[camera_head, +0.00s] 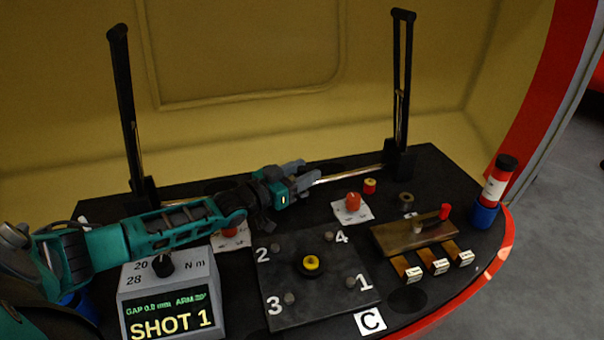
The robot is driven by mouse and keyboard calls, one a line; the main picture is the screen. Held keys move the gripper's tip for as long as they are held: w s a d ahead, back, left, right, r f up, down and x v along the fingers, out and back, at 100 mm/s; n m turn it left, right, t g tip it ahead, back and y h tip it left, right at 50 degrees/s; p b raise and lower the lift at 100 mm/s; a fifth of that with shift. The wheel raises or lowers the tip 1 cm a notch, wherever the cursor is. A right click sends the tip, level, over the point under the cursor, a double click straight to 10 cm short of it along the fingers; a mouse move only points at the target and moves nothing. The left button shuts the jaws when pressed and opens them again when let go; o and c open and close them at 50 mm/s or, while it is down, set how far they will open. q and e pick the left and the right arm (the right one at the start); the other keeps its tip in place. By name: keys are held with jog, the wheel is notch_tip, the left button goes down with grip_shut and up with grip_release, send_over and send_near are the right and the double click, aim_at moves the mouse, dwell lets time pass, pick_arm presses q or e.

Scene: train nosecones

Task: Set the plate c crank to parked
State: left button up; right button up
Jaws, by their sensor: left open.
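The dark square plate (290,250) lies on the black table, with corners numbered 1 to 4, a yellow-centred hub (311,263) in the middle and a white C card (370,321) at its near right corner. Right of it is a brass-brown block (390,238) with a crank-like arm ending in a red knob (445,211); the knob points right. I cannot tell for certain that this is the plate C crank. My left gripper (308,175) is open and empty beyond the plate, left of the block and apart from it. My right gripper is not in view.
Three small tags (437,266) stand before the block, too small to read. A display box (170,300) reads SHOT 1. Two black posts (402,85) rise at the back, with a thin rod (350,176) near my gripper. A red-and-white bottle (495,184) stands at the right edge.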

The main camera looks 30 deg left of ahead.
pick_arm(q)
jog(key=shift+c, duration=0.5)
grip_shut()
